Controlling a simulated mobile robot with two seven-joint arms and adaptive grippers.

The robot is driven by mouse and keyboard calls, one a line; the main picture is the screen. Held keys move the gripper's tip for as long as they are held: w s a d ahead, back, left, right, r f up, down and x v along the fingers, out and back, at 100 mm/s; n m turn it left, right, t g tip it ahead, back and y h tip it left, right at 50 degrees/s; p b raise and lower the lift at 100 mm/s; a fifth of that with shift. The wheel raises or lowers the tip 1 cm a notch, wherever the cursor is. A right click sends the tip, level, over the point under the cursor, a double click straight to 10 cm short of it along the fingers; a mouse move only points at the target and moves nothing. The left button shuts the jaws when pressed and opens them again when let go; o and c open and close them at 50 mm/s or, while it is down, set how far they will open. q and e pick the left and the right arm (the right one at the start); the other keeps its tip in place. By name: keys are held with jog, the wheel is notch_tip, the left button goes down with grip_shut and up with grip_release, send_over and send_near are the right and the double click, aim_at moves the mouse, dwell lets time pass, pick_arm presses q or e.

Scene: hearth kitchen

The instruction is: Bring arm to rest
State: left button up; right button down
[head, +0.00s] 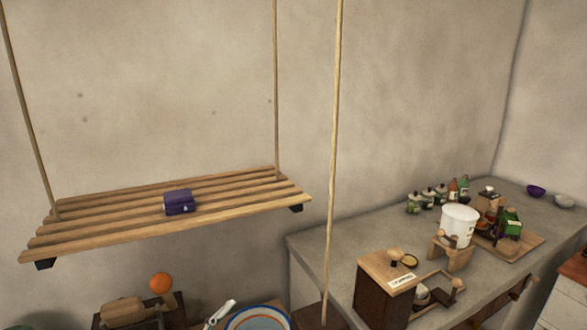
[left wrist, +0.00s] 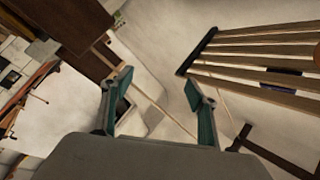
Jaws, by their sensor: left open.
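My left gripper (left wrist: 157,84) shows in the left wrist view. Its two green-lined fingers stand wide apart with nothing between them. The hanging slatted shelf (left wrist: 255,49) is beyond them to the upper right, apart from the fingers. Neither gripper shows in the head view. My right gripper is in no view.
In the head view the slatted shelf (head: 110,218) hangs on ropes at the left and bears a purple box (head: 179,202). A stone counter (head: 335,240) at the right holds a white pot (head: 459,225), jars and a wooden box (head: 384,287). An orange (head: 161,283) is below the shelf.

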pick_arm(q)
jog(key=s+a+f+n+g+y, duration=0.2)
jog(key=s+a+f+n+y, duration=0.1)
jog(key=s+f, duration=0.4)
jog(key=s+a+f+n+g+y, duration=0.2)
jog(key=s+f, duration=0.5)
jog(key=f, duration=0.4)
jog(key=s+a+f+n+g+y, duration=0.3)
jog(key=s+a+f+n, duration=0.2)
jog(key=f, duration=0.4)
jog(key=shift+s+a+f+n+y, duration=0.3)
jog(key=shift+s+n+y, duration=0.1)
jog(key=shift+s+n, duration=0.5)
jog(key=shift+r, duration=0.1)
